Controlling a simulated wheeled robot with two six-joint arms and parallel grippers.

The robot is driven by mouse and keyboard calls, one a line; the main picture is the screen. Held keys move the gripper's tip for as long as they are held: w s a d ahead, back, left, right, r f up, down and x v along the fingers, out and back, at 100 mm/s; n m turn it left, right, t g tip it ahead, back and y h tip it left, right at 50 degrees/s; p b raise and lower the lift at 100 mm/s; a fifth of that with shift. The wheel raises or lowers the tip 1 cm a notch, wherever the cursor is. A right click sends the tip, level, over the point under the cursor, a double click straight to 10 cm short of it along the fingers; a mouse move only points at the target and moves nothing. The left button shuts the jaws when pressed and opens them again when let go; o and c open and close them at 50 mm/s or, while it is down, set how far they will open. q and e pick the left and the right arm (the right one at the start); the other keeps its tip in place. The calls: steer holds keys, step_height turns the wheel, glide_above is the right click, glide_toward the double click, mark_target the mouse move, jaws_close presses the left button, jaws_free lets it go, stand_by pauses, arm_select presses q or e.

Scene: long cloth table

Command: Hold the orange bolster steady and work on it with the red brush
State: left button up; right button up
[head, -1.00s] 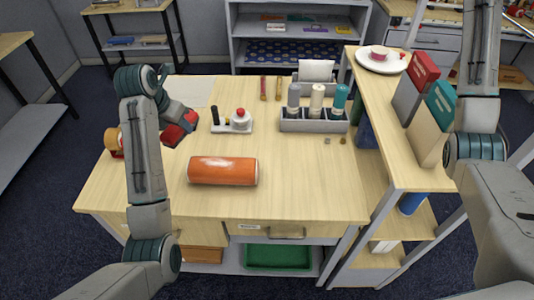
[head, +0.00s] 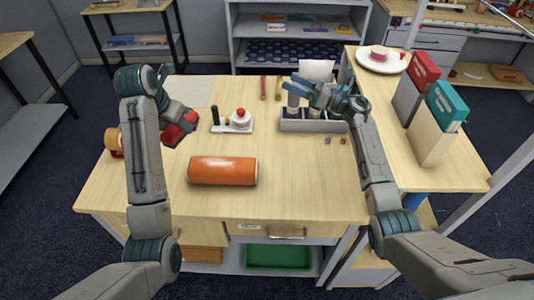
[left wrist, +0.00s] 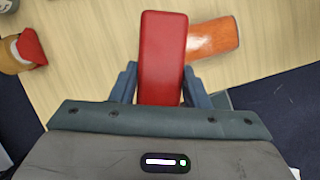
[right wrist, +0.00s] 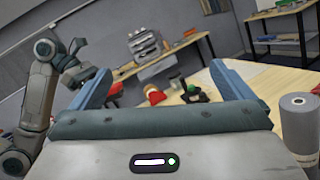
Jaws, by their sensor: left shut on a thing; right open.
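The orange bolster (head: 222,171) lies on its side near the front middle of the table; part of it shows in the left wrist view (left wrist: 213,36). The red brush (left wrist: 163,55) is held between the fingers of my left gripper (head: 180,122), at the table's left side, behind and left of the bolster. Its bristles cannot be made out. My right gripper (head: 303,91) is open and empty, raised over the back right of the table, pointing left. It is apart from the bolster; the right wrist view shows nothing between its fingers (right wrist: 165,88).
A grey rack (head: 300,126) with bottles stands below my right gripper. A small tray (head: 232,128) with a red-knobbed item sits mid-table. A yellow and red item (head: 112,141) is at the left edge. A raised side shelf (head: 390,115) borders the right.

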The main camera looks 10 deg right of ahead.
steer(key=s+a+f+n+g, duration=0.3)
steer(key=s+a+f+n, duration=0.15)
steer(key=f, duration=0.45)
steer(key=s+a+f+n+g, duration=0.4)
steer(key=s+a+f, duration=0.2)
steer(key=f, duration=0.2)
glide_toward(245, 169)
steer(key=w+a+f, duration=0.2)
steer(key=shift+w+a+f, duration=0.2)
steer(key=shift+a+f, duration=0.1)
steer(key=shift+a, duration=0.1)
steer(key=a, duration=0.5)
steer(key=w+a, duration=0.1)
steer(key=a, duration=0.1)
steer(key=shift+w+a, duration=0.1)
steer(key=shift+a, duration=0.05)
steer(key=c, duration=1.1)
